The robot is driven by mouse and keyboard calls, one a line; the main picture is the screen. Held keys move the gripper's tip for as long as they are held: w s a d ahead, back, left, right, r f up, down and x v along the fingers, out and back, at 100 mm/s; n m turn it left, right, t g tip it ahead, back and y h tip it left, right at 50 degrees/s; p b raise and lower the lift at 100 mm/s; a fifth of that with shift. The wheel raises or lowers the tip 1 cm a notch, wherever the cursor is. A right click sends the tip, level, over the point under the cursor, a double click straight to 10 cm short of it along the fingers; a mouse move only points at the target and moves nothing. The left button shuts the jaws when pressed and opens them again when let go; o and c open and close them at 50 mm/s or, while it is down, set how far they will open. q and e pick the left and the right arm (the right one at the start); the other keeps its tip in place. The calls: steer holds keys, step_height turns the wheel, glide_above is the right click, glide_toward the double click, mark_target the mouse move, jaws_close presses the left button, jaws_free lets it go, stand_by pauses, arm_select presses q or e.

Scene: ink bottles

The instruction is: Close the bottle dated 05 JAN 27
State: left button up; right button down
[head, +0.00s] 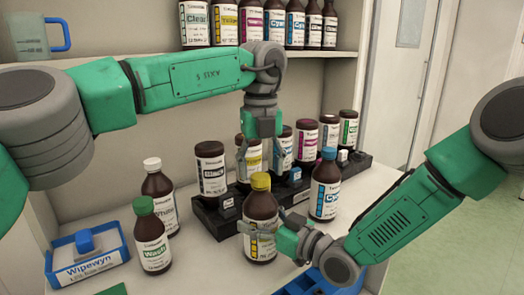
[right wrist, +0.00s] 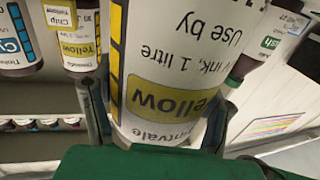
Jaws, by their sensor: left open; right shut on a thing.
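A brown bottle with a yellow cap and yellow label (head: 262,210) stands at the front middle of the table. My right gripper (head: 262,232) is shut around its body. In the right wrist view its label (right wrist: 165,75) appears upside down, with "Yellow", "1 litre" and "Use by"; the date is out of view. The yellow cap (head: 260,181) sits on the bottle's top; whether it is tight cannot be told. My left gripper (head: 246,158) is open and points down, above and slightly behind the cap, in front of a racked yellow-label bottle (head: 252,150). No date is readable in the head view.
A black rack (head: 210,222) behind holds several ink bottles. A blue-capped cyan bottle (head: 325,187) stands right; white-capped (head: 158,190) and green-capped (head: 150,235) bottles stand left. A blue wipes box (head: 88,258) is front left, a blue tray (head: 300,283) front right. Shelf bottles (head: 275,22) stand above.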

arm_select(q)
steer(key=shift+f, duration=0.9)
steer(key=shift+c, duration=0.3)
steer(key=c, duration=1.1)
steer(key=m, duration=0.4)
steer(key=shift+s, duration=0.1)
steer(key=shift+c, duration=0.2)
steer(key=m, duration=0.4)
steer(key=shift+d, duration=0.1)
steer(key=m, duration=0.4)
steer(key=shift+m, duration=0.3)
steer(key=m, duration=0.5)
steer(key=o, duration=1.4)
